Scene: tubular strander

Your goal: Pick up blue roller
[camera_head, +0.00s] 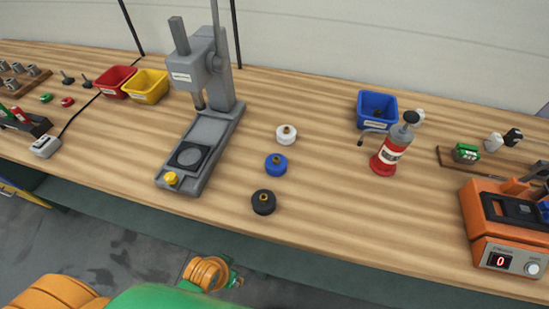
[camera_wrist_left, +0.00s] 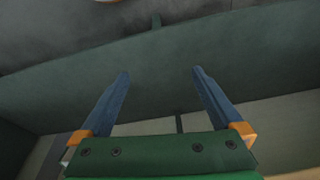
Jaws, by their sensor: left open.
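The blue roller (camera_head: 276,164) stands on the wooden workbench between a white roller (camera_head: 286,134) behind it and a black roller (camera_head: 263,202) in front of it. In the left wrist view my left gripper (camera_wrist_left: 161,72) is open, with two blue fingers spread apart and nothing between them. Only dark green and grey surfaces show beyond its fingers. In the head view part of my orange and green arm shows at the bottom, below the bench edge and apart from the rollers. My right gripper is not in view.
A grey press (camera_head: 203,110) stands left of the rollers. A blue bin (camera_head: 376,108) and a red bottle (camera_head: 392,150) stand to the right. An orange device (camera_head: 505,228) is at the far right. The wooden bench (camera_head: 340,215) is clear right of the black roller.

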